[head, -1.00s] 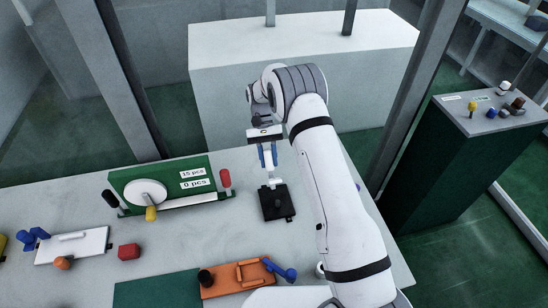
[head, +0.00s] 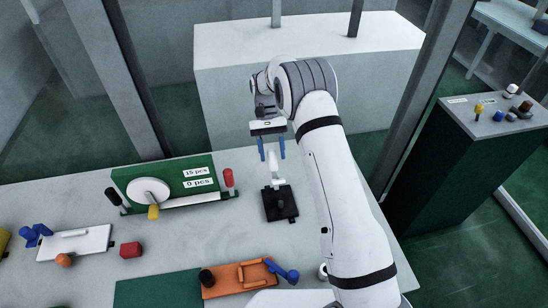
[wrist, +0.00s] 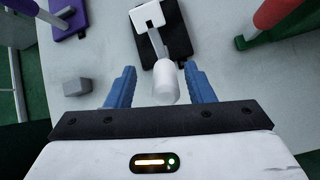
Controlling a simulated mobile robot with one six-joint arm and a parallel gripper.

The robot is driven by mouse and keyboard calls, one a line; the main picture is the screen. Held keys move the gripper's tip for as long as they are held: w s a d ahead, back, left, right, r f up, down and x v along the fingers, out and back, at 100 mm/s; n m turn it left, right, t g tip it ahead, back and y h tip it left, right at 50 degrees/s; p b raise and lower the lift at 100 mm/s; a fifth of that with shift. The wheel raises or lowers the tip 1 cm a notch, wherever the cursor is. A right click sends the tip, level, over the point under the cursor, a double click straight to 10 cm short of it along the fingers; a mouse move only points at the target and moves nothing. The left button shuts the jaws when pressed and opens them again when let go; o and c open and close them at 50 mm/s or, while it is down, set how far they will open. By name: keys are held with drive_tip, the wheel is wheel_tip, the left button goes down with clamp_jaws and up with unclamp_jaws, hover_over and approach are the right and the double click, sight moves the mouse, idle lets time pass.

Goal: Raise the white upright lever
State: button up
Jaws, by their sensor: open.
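The white upright lever (head: 272,165) stands on a black base plate (head: 281,206) near the table's far right part. In the wrist view the lever's white rounded knob (wrist: 166,84) points toward the camera, with its thin stem and white block behind it on the black plate (wrist: 172,52). My gripper (head: 272,154) is open, just above the knob. In the wrist view its blue fingers (wrist: 160,82) stand on either side of the knob, with the right finger close to it and a wider gap on the left. The knob's contact with the fingers cannot be told.
A green panel (head: 179,177) with a white disc, count labels and a red-topped handle (head: 228,179) stands left of the lever. An orange fixture (head: 238,281) with a blue handle lies nearer. A red block (head: 130,250) lies at left.

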wheel_tip(320, 180, up, 7)
drive_tip(key=shift+f+b, duration=0.1)
drive_tip(key=shift+b, duration=0.5)
drive_tip(key=shift+c, duration=0.2)
